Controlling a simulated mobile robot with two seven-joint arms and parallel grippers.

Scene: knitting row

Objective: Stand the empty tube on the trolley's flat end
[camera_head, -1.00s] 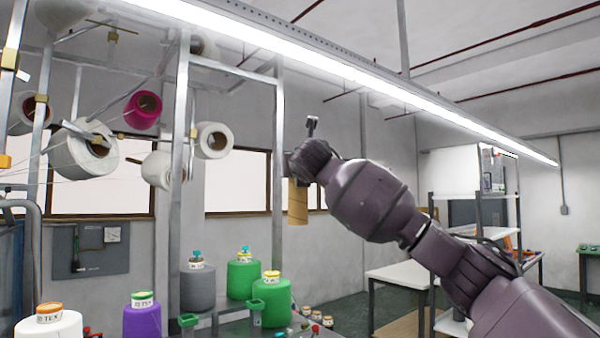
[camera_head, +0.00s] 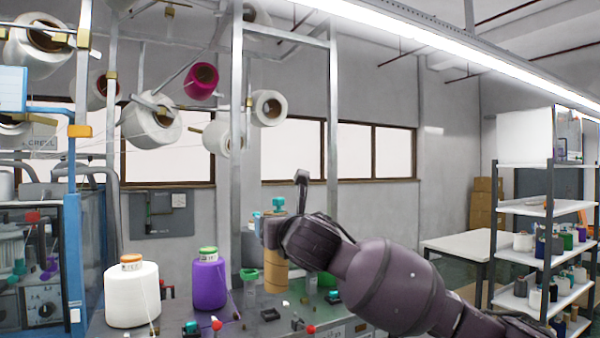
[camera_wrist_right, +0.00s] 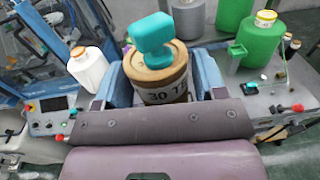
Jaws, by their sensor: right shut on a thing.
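The brown cardboard tube (camera_head: 273,280) hangs roughly upright in my right gripper (camera_head: 272,238), above the crowded bench. In the right wrist view the tube (camera_wrist_right: 165,95), with a black-lettered label, stands between the two blue fingers of the gripper (camera_wrist_right: 162,92), which is shut on it. A teal knob-like piece (camera_wrist_right: 152,45) overlaps the tube's top in that view; I cannot tell whether it touches it. My left gripper is not in view. I cannot pick out the trolley's flat end with certainty.
A white cone (camera_head: 132,292) and a purple cone (camera_head: 209,283) stand left of the tube. A green cone (camera_wrist_right: 258,40) and a grey one (camera_wrist_right: 188,20) are beyond it. A bare white table (camera_head: 458,245) and a shelf rack (camera_head: 525,209) stand at the right.

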